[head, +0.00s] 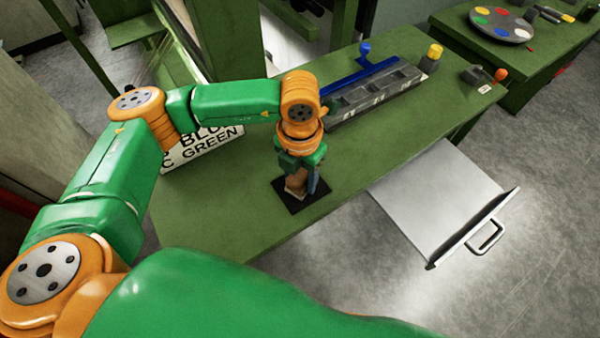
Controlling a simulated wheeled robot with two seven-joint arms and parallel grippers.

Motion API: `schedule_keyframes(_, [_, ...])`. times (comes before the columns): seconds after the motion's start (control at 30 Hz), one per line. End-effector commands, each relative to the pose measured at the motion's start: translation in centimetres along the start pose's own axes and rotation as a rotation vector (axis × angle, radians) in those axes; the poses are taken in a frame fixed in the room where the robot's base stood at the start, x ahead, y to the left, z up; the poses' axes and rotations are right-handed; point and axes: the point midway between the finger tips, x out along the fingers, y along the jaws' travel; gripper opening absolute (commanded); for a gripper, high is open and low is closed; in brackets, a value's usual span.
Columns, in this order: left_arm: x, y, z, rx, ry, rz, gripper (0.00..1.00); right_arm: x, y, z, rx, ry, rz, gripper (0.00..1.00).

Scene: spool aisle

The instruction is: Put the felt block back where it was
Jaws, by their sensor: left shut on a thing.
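My left gripper (301,176) points down over the green table (225,215), above a small black square mat (288,205). It is shut on a small brown block (295,187), which I take to be the felt block. The block is at the mat, partly hidden by the gripper; I cannot tell whether it touches the mat. My right gripper is not in view.
A grey compartment tray (372,98) with a blue-handled thing (364,50) lies behind the gripper. A yellow-topped object (433,53) stands at its far end. A lettered sign (205,147) is left. An open drawer (440,195) juts out at right.

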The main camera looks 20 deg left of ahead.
Motion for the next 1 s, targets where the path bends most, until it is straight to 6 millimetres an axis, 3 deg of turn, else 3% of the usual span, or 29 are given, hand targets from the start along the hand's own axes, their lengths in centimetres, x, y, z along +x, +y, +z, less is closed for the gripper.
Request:
schedule_keyframes(0.07, [0.4,0.0,0.0,0.000,0.000,0.000,0.03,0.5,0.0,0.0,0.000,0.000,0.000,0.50])
schedule_keyframes(0.1, [0.4,0.0,0.0,0.000,0.000,-0.001,0.58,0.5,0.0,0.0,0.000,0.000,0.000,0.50])
schedule_keyframes(0.2, [0.2,0.0,0.0,0.000,0.000,-0.001,0.85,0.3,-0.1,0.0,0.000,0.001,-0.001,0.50])
schedule_keyframes(0.47, [0.2,0.0,0.0,0.000,0.000,-0.001,0.85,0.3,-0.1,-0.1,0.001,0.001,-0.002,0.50])
schedule_keyframes(0.6, [-1.0,-0.1,0.1,-0.001,-0.003,-0.002,0.85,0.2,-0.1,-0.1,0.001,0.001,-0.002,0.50])
schedule_keyframes(0.9, [-9.2,0.0,0.1,-0.001,-0.005,0.000,0.85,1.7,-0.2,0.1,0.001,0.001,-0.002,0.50])
schedule_keyframes(1.0, [-11.0,-0.1,0.1,0.000,-0.003,-0.001,0.85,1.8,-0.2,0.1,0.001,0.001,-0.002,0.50])
